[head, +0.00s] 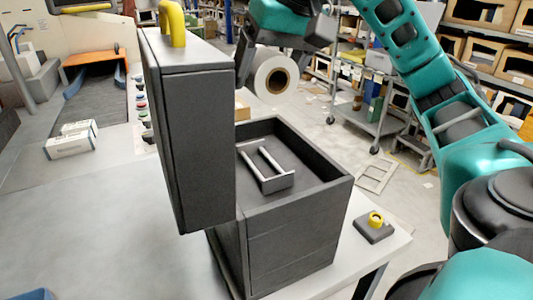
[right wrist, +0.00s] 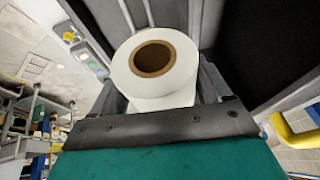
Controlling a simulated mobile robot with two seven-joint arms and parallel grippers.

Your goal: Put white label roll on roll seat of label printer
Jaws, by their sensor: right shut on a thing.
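The label printer (head: 290,235) is a dark grey open box on a light table in the head view. Its tall lid (head: 195,140) stands upright at the left with a yellow handle on top. The roll seat (head: 277,184), a dark bracket with two pale rods, lies inside the box. My right gripper (head: 262,66) is shut on the white label roll (head: 261,72), above and behind the box and apart from the seat. In the right wrist view the roll (right wrist: 178,58) sits between the fingers (right wrist: 158,95), its brown core facing the camera. My left gripper is not in view.
A dark block with a yellow knob (head: 375,219) sits right of the printer. A grey cart (head: 368,112) and racks of bins stand behind.

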